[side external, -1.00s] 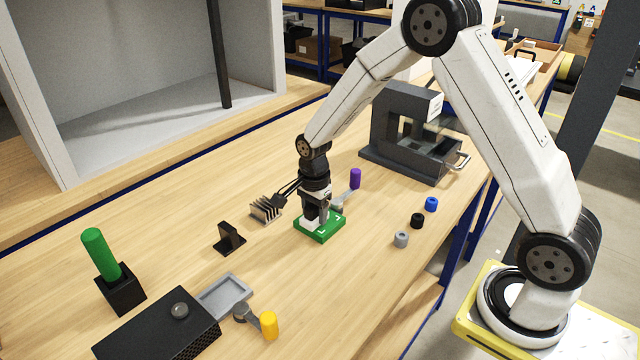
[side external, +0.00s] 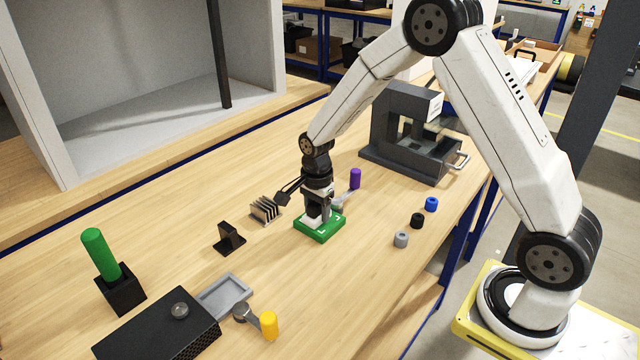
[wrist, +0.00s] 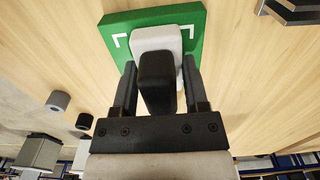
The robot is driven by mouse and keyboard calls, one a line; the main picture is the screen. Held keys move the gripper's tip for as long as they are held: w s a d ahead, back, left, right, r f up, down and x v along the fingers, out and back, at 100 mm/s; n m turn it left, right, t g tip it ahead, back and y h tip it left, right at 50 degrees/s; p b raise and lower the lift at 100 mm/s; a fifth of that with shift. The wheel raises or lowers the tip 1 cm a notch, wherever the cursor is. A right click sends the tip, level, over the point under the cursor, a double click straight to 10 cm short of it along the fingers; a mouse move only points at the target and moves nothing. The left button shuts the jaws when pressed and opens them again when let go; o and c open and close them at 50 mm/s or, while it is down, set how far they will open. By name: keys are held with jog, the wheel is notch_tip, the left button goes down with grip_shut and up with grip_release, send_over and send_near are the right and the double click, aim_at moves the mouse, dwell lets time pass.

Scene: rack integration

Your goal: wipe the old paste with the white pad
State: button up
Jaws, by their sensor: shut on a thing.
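My gripper (side external: 319,203) is low over the green board (side external: 325,232). In the wrist view my gripper (wrist: 158,66) is shut on the black handle of the white pad (wrist: 156,40). The pad's white block lies over the middle of the green board (wrist: 110,28), and it appears to rest on it. White corner marks show on the board. The white pad (side external: 310,219) also shows under the gripper in the side view. I see no old paste; the pad and gripper hide the board's middle.
A finned heatsink (side external: 265,210) and a black bracket (side external: 229,238) stand left of the board. A purple-capped tool (side external: 355,179) lies behind it. Several small cylinders, including a grey one (side external: 401,239), stand right. A dark press-like machine (side external: 408,135) stands at the back.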

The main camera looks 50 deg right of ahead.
aim_at(308, 220)
jog(key=shift+a, duration=1.55)
jog(key=shift+d+r, duration=0.1)
jog(key=shift+r, duration=4)
